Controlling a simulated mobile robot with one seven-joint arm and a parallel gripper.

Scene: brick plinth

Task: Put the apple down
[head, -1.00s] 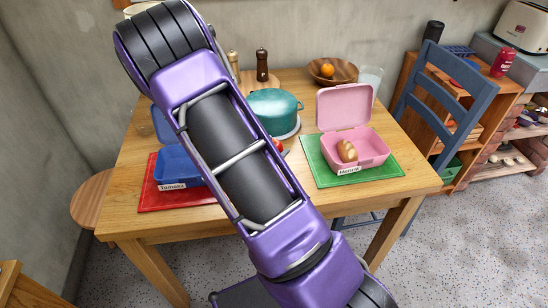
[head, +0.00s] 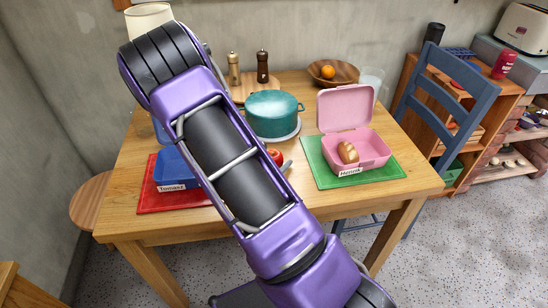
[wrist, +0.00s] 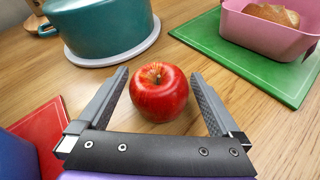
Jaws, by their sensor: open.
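The red apple (wrist: 159,92) sits on the bare wooden tabletop, stem up. My gripper (wrist: 160,76) is open, with one finger on each side of the apple and a narrow gap showing on both sides. In the head view the apple (head: 275,156) peeks out past my arm, between the two lunchbox mats. Most of my gripper is hidden there behind the arm.
The teal pot (head: 271,112) stands on a pale trivet behind the apple. The pink lunchbox (head: 374,154) with bread is on the green mat (head: 322,170) to the right. The blue lunchbox (head: 174,170) is on the red mat (head: 150,198) to the left.

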